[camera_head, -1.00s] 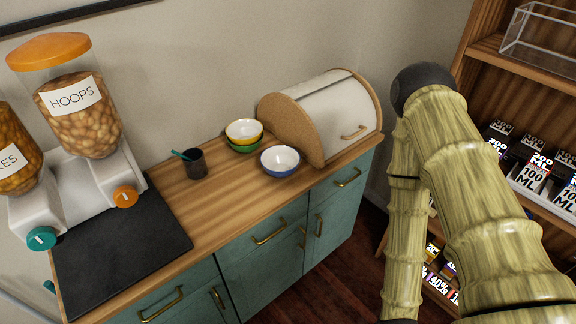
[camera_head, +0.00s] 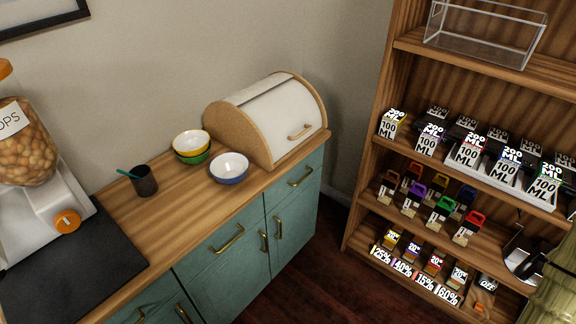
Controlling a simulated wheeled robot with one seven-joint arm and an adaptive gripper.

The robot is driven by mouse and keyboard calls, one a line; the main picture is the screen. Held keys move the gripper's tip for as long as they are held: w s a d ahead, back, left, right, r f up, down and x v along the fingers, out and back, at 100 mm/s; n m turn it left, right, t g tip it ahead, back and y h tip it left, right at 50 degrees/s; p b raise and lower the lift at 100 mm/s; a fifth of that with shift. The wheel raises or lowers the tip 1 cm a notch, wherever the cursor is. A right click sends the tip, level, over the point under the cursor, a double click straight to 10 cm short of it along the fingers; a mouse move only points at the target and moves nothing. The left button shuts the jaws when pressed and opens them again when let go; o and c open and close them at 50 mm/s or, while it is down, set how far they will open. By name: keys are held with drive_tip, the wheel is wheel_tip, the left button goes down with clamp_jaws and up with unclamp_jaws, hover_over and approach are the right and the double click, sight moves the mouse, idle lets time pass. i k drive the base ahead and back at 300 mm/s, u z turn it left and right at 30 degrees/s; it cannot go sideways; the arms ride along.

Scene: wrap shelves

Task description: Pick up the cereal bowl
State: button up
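Several small bowls stand on the wooden counter. A blue bowl with a white inside (camera_head: 229,168) stands alone, upright and empty, in front of the bread box. Behind it to the left, a yellow bowl with a white inside (camera_head: 191,143) is stacked in a green bowl (camera_head: 195,157). I cannot tell from the picture which of these is the cereal bowl. My gripper is not in view; only part of my arm shows at the lower right edge, far from the bowls.
The bread box (camera_head: 270,115) stands right behind the blue bowl. A dark cup with a teal stick (camera_head: 144,181) and the cereal dispenser (camera_head: 38,190) are to the left. The counter (camera_head: 185,211) is bare in front of the bowls. A stocked shelf (camera_head: 385,150) fills the right.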

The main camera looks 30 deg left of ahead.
sight(229, 168)
drive_tip(key=z, duration=0.2)
drive_tip(key=k, duration=0.8)
drive_tip(key=u, duration=1.75)
drive_tip(key=i, duration=0.5)
drive_tip(key=z, duration=0.05)
